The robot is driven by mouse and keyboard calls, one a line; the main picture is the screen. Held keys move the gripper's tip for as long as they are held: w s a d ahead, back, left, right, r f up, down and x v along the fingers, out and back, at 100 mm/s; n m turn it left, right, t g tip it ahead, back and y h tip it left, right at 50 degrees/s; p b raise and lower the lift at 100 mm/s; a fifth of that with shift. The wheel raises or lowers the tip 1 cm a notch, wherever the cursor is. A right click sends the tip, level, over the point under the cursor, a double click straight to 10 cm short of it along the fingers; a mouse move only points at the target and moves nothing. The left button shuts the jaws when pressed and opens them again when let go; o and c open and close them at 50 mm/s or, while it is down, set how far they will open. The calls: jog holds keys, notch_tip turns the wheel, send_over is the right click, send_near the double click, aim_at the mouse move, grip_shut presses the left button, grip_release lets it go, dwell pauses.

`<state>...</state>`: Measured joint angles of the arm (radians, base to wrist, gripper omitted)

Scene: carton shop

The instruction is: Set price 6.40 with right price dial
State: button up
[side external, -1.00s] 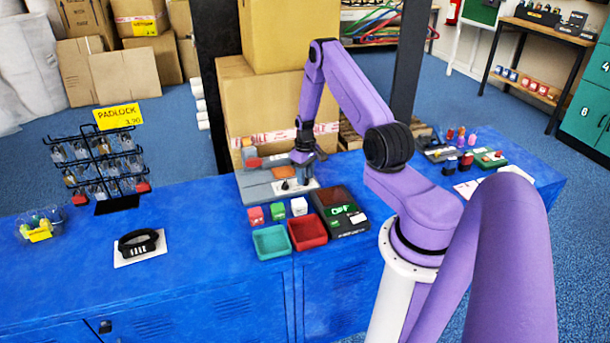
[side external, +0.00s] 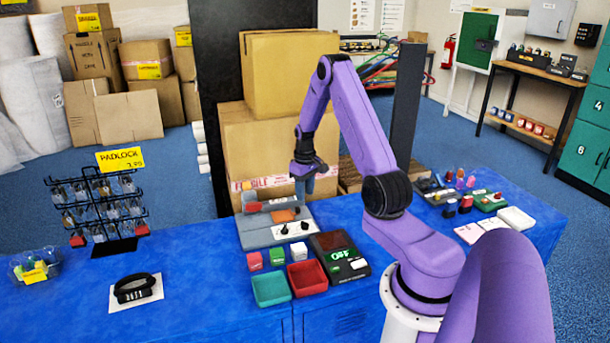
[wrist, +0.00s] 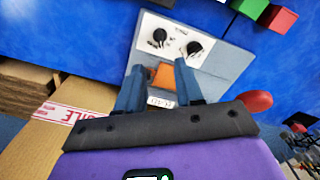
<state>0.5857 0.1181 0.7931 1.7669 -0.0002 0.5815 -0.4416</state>
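The two black price dials sit on a white plate on the grey sloped device (side external: 262,236). In the side view the right dial (side external: 304,226) is beside the left dial (side external: 285,230). The wrist view sees them reversed: the right dial (wrist: 159,36) is at left, the left dial (wrist: 194,48) at right. A dark unit (side external: 326,242) has a lit green display (side external: 340,254), too small to read surely. My gripper (side external: 304,193) hangs above the device, behind the dials and clear of them. In the wrist view my gripper (wrist: 158,66) is open and empty, over the orange part (wrist: 163,76).
Red (side external: 307,277) and teal (side external: 270,288) trays and small coloured blocks stand in front of the device. A cardboard box (side external: 265,135) stands close behind it. A padlock rack (side external: 98,210) is at left. The blue counter between is mostly clear.

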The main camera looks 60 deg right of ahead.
notch_tip(320, 180, up, 6)
jog(key=shift+f, duration=0.1)
dwell(0.4)
jog(key=a+r+n, duration=0.4)
jog(key=a, duration=1)
jog(key=a+r+n, duration=0.3)
jog(key=a+r, duration=0.1)
jog(key=a, duration=0.9)
jog(key=s+a+r+n, duration=0.3)
jog(key=s+a+n, duration=0.1)
jog(key=s+a, duration=0.65)
jog(key=s+n, duration=0.4)
jog(key=s, duration=1)
jog(key=shift+s+a+r+n, duration=0.25)
jog(key=shift+a+r+n, duration=0.05)
jog(key=shift+a+r, duration=0.1)
